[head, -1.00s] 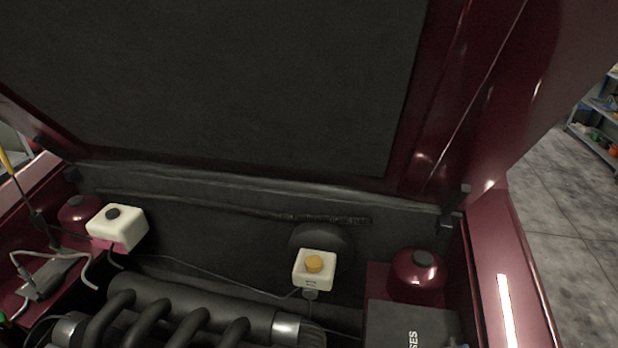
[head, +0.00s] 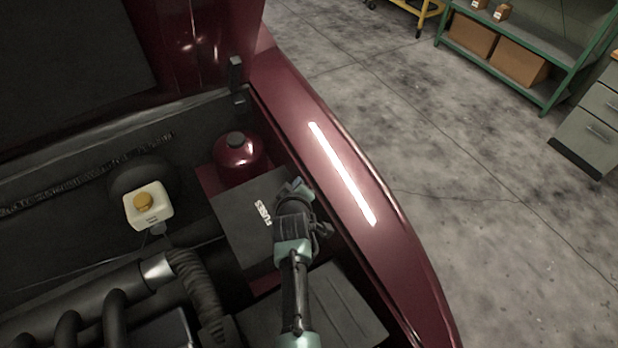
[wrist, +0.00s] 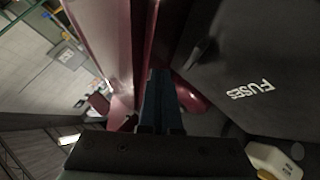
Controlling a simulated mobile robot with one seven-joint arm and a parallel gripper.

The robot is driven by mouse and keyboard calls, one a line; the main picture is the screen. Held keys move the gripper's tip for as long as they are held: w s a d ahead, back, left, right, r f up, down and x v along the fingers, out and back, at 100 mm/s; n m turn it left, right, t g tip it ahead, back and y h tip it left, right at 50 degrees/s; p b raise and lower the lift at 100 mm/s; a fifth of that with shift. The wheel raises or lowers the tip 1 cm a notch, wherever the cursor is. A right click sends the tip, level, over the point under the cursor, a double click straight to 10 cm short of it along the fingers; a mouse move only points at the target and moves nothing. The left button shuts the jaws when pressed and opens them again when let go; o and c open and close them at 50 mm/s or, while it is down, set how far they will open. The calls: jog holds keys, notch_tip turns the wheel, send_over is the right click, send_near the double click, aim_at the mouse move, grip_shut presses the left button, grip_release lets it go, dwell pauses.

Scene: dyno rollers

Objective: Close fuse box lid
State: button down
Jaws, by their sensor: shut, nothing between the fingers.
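The fuse box lid (head: 238,218) is a dark grey panel with white FUSES lettering, on the right side of the engine bay in the head view. It also fills the right of the wrist view (wrist: 260,50). Its lettered face shows; I cannot tell how far it stands from fully shut. My gripper (head: 298,188) is over the lid's right edge, by the fender, in the head view. In the wrist view its blue fingers (wrist: 160,88) are together and empty, just left of the lid. Contact with the lid cannot be made out. My arm hides the lid's lower right part.
A red dome with a black cap (head: 236,156) stands just behind the lid. A white reservoir with a yellow cap (head: 148,206) is to the left. The red fender (head: 345,175) runs along the right. Black engine pipes (head: 120,305) lie at lower left.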

jog(key=s+d+r, duration=0.4)
jog(key=s+r, duration=0.2)
jog(key=r, duration=0.1)
jog(key=shift+r, duration=0.35)
